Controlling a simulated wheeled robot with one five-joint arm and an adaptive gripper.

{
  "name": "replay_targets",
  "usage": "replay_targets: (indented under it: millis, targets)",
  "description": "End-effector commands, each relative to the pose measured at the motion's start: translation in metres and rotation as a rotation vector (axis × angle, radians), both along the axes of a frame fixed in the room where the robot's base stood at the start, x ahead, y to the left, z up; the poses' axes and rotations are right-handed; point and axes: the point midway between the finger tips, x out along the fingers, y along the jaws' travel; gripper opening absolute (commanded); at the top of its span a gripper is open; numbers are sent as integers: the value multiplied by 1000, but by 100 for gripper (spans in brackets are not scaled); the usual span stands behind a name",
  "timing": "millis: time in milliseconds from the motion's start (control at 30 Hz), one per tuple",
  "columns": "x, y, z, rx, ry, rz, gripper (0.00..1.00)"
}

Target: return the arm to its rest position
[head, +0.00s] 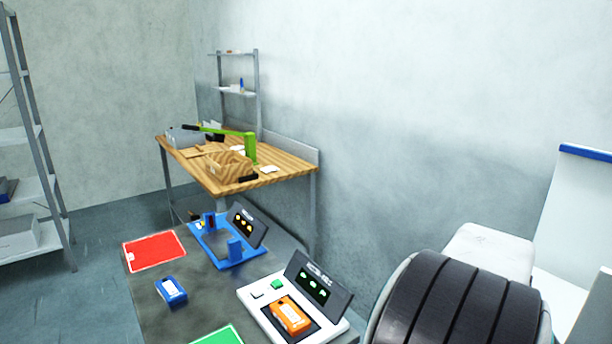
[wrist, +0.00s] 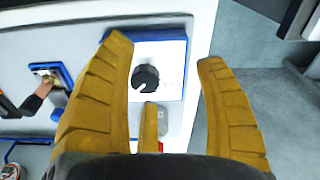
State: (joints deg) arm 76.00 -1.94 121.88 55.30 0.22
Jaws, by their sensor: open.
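My gripper (wrist: 165,52) shows in the wrist view with its yellow ribbed fingers spread wide apart. No object is held between them. Beyond the fingers is a white panel with blue edges (wrist: 172,86), with a dark round notched part (wrist: 145,78) on it. The panel appears apart from the fingers, though its exact distance cannot be told. The lower part of the panel is partly hidden by the fingers. The gripper is not seen in the head view.
A grey table holds a red mat (head: 155,251), a blue device (head: 171,290), a blue stand (head: 243,260), a white station with an orange device (head: 291,315) and a green mat (head: 217,336). A wooden bench (head: 290,166) stands behind. Shelving (head: 40,150) is at left; open floor lies between.

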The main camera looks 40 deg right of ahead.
Motion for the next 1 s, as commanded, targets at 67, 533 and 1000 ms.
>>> replay_targets:
  millis: [67,533,1000]
  targets:
    - [14,20,-2,-8,-2,74,65]
    - [78,158,-8,-63,-39,643,65]
    - [106,255,16,-166,-182,1188,65]
